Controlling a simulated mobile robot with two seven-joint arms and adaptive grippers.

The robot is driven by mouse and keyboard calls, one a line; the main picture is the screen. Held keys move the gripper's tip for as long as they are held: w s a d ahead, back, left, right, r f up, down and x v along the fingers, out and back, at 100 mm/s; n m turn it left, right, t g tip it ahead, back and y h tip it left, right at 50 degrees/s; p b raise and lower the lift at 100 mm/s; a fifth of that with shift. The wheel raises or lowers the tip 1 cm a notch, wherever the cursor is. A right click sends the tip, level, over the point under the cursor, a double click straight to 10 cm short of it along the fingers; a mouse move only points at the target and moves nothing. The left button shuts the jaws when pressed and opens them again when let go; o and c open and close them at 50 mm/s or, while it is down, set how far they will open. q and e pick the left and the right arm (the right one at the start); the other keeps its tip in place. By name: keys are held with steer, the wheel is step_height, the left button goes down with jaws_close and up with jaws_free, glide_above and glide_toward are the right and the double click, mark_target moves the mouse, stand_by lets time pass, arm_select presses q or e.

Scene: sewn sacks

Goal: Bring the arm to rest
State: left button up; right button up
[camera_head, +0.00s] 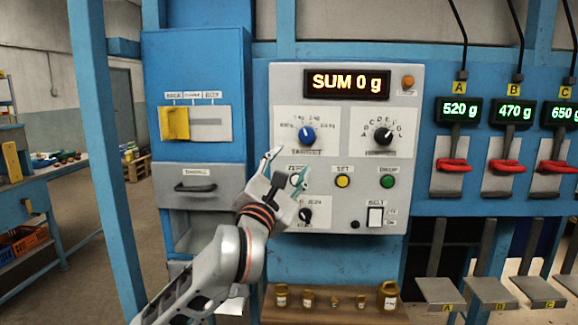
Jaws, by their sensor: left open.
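My left arm (228,258) reaches up from the bottom of the head view. Its gripper (288,165) is open and empty in front of the grey control panel (336,222), over the panel's left part. It hides part of the area below the blue knob (307,135). I cannot tell whether the fingers touch the panel. The display (347,83) reads "SUM 0 g". My right gripper is not in view.
The panel also carries a black knob (383,137), a yellow button (342,181), a green button (387,181) and a white switch (375,216). Several brass weights stand on a wooden shelf (335,312) below. Red-handled levers (453,166) are at right. A blue cabinet (197,75) stands left.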

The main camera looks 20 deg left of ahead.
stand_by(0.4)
arm_select(q)
steer(key=s+d+f+m+g+h, duration=0.15)
steer(key=s+f+m, duration=0.5)
steer(key=f, duration=0.65)
steer(key=s+d+f+m+g+h, duration=0.1)
steer(key=s+d+f+m+h, duration=0.15)
steer(key=f+m, duration=0.9)
steer(key=s+d+f+m+g+h, duration=0.15)
steer(key=s+f+m, duration=0.45)
steer(key=f, duration=0.9)
steer(key=s+a+f+m+g+y, duration=0.1)
steer(key=s+f+m+g, duration=0.1)
steer(key=s+f, duration=0.3)
steer(key=s+a+f+m+g+y, duration=0.1)
steer(key=s+f, duration=0.5)
steer(key=f, duration=0.6)
steer(key=s+a+f+m+g+y, duration=0.1)
steer(key=s+a+f+m+g, duration=0.2)
steer(key=s+f, duration=0.3)
step_height(320, 180, down, 3)
steer(key=shift+f+m+g, duration=0.1)
steer(key=shift+m+g, duration=0.4)
steer(key=shift+m, duration=0.4)
